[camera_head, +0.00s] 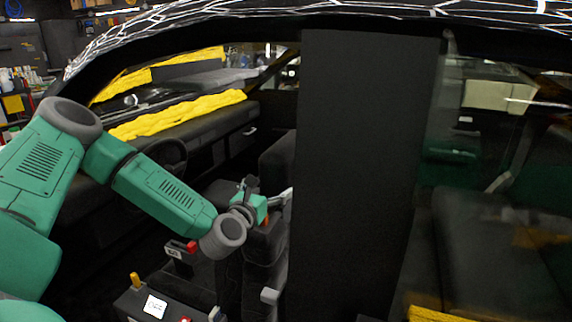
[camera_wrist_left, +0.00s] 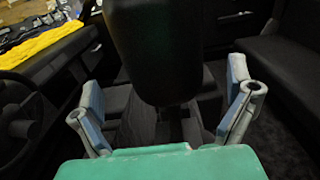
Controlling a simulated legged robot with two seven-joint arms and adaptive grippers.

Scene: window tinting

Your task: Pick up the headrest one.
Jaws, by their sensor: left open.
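The headrest (camera_wrist_left: 152,45) is a dark, rounded block on top of a black seat, upright in the upper middle of the left wrist view. My left gripper (camera_wrist_left: 164,98) is open, with one finger on each side below the headrest; I see gaps between the fingers and it. In the head view my left gripper (camera_head: 265,200) reaches through the car window opening to the top of the dark seat (camera_head: 262,245). The headrest is hard to pick out there against dark surfaces. My right gripper is not in view.
A wide black door pillar (camera_head: 355,160) stands just right of my left gripper. The steering wheel (camera_head: 165,158) and yellow cloth (camera_head: 175,115) lie beyond my forearm. The rear seat (camera_head: 480,240) is right.

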